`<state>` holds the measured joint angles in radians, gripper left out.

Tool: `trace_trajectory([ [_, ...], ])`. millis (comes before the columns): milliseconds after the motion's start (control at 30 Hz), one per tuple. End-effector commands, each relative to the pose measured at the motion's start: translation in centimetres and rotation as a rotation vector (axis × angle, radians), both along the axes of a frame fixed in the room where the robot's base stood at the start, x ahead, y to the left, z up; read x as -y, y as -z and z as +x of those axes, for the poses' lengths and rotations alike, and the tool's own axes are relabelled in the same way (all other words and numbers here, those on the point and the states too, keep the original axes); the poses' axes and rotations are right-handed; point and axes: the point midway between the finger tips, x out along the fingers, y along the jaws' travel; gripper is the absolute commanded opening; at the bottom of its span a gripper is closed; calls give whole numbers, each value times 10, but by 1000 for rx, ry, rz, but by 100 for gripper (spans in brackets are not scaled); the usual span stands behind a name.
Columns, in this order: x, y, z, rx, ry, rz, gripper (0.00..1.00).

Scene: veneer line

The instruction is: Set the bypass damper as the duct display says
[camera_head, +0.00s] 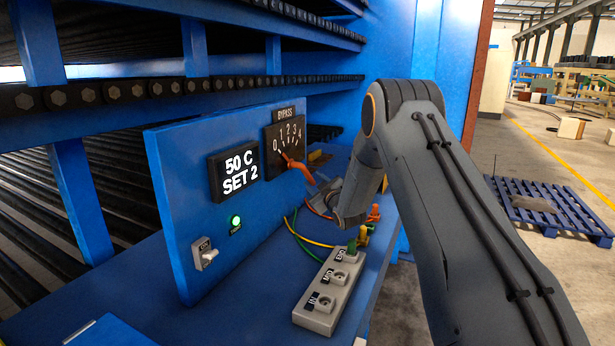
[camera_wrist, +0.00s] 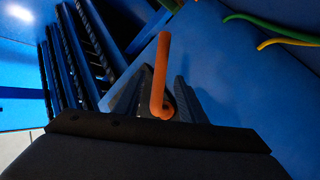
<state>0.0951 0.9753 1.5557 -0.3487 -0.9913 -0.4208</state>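A black display (camera_head: 233,173) on the blue panel reads "50 C SET 2". To its right is the bypass dial (camera_head: 291,136), marked 0 to 4. Its orange lever (camera_head: 299,169) slants down to the right from the dial's lower part; I cannot read its setting for sure. My gripper (camera_head: 322,196) is at the lever's outer end, partly hidden by my arm. In the wrist view the orange lever (camera_wrist: 160,75) stands up between the two dark fingers of my gripper (camera_wrist: 164,100). Whether the fingers press on it is not clear.
A green lamp (camera_head: 236,221) is lit above a toggle switch (camera_head: 204,254). A grey socket block (camera_head: 316,311) with plugs and green, yellow and orange cables lies on the blue ledge below my gripper. Roller racks (camera_head: 180,88) stand behind the panel.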

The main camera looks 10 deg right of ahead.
Motion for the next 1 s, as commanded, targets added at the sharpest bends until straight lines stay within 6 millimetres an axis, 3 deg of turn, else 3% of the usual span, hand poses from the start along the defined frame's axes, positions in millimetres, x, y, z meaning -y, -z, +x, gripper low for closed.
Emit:
trace_trajectory([
  [400,-11,-1,53,-1,-1,1,37],
  [867,-13,0,64,-2,1,2,37],
  [1000,-13,0,64,-2,1,2,19],
])
